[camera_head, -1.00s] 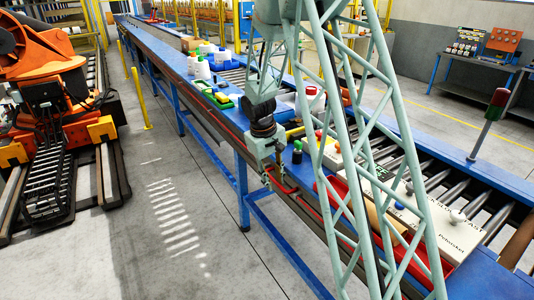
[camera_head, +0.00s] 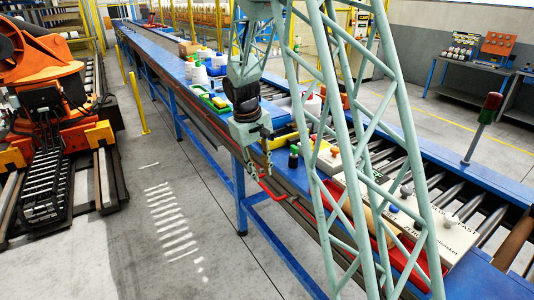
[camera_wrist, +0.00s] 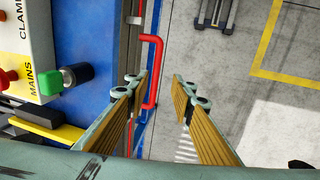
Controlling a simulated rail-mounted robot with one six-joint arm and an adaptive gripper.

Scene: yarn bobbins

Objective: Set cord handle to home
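A red cord handle, a bent bar, sticks out from the blue table's side. In the wrist view the handle (camera_wrist: 152,70) lies just ahead of my fingertips, its lower end close beside the left finger. In the head view the handle (camera_head: 275,192) shows below and slightly right of my gripper (camera_head: 267,152). I cannot tell whether the left finger touches the handle.
The blue conveyor table (camera_head: 180,85) carries bottles and trays. A cream panel (camera_head: 440,235) with knobs lies at right.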

